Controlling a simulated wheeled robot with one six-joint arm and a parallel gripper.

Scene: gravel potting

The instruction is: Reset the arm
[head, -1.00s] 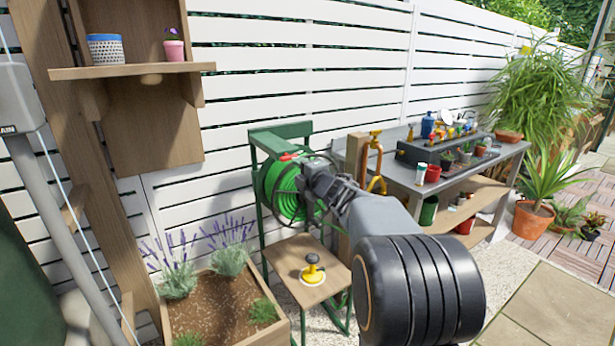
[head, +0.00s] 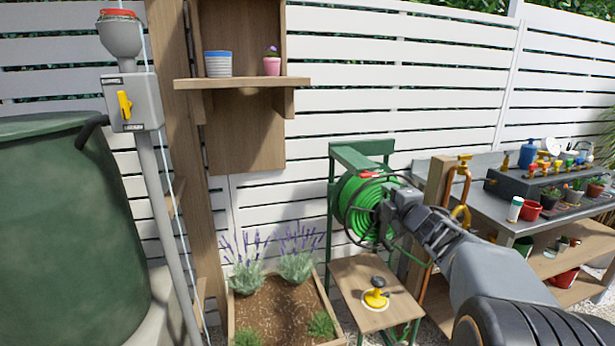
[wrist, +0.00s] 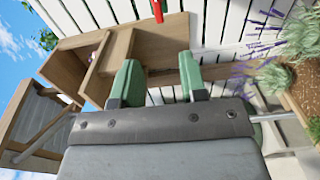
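My arm reaches in from the lower right of the head view. My gripper (head: 384,216) is at its end, in front of the right side of the green hose reel (head: 354,207). Its fingertips are hard to make out there. In the wrist view the two green fingers of my gripper (wrist: 161,78) stand apart with nothing between them. Behind them are the wooden shelf unit (wrist: 105,62) and the white slatted fence.
A green tank (head: 70,215) and a grey post with a yellow-handled box (head: 132,102) stand at left. A lavender planter (head: 232,318), a small wooden stand (head: 352,284) holding a yellow sprinkler (head: 376,298), and a crowded grey potting bench (head: 478,200) fill the rest.

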